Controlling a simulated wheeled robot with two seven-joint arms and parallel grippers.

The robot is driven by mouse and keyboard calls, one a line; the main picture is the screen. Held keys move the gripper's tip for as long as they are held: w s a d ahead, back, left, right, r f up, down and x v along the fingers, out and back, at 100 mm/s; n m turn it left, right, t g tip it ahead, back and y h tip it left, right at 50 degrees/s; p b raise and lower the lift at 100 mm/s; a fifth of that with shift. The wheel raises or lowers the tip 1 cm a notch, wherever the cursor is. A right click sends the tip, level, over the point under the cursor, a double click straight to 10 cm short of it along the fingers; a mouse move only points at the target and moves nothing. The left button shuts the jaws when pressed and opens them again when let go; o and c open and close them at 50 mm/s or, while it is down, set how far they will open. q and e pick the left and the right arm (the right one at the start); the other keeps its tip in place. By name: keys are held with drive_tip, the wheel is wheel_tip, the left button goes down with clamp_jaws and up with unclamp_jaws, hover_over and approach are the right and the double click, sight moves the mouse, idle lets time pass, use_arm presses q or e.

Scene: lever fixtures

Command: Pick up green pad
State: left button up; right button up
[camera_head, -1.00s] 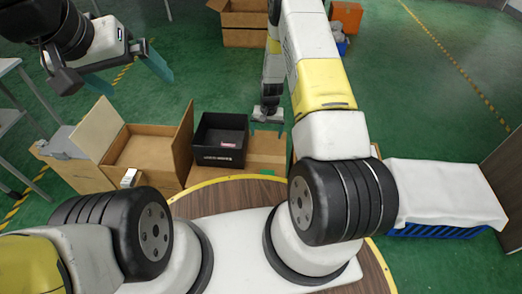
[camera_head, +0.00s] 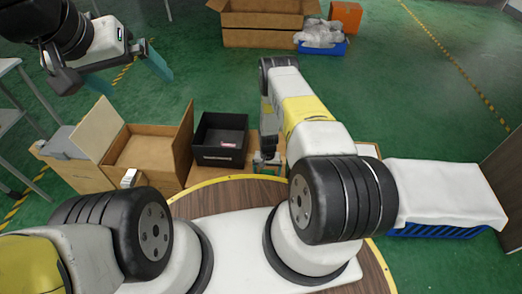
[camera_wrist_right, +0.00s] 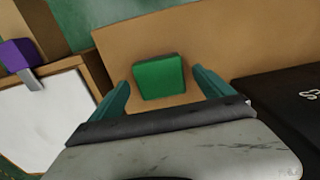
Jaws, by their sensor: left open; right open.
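The green pad (camera_wrist_right: 158,77) is a small square block lying flat on a brown cardboard surface (camera_wrist_right: 215,45) in the right wrist view. My right gripper (camera_wrist_right: 161,85) is open, with one teal finger on each side of the pad and a gap on both sides. In the head view my right gripper (camera_head: 267,164) is low over the brown surface beside the black box, and it largely hides the pad. My left gripper (camera_head: 140,86) is open and empty, raised at the upper left.
The black box (camera_head: 217,159) stands just left of my right gripper; its dark side (camera_wrist_right: 290,100) shows in the wrist view. An open cardboard box (camera_head: 140,172) is further left. A white-covered blue crate (camera_head: 435,231) stands at right. A white panel (camera_wrist_right: 40,120) lies left in the wrist view.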

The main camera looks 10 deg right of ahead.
drive_tip(key=shift+f, duration=0.3)
drive_tip(key=c, duration=1.6)
drive_tip(key=shift+r, duration=0.1)
drive_tip(key=shift+r, duration=0.55)
wheel_tip(320, 180, up, 2)
drive_tip(key=shift+r, duration=0.15)
drive_tip(key=s+a, duration=0.2)
drive_tip(key=s, duration=0.5)
drive_tip(key=s+a+r, duration=0.1)
drive_tip(key=s+a, duration=0.1)
drive_tip(key=s, duration=0.6)
drive_tip(key=shift+s+a+r, duration=0.2)
drive_tip(key=shift+a+r, duration=0.05)
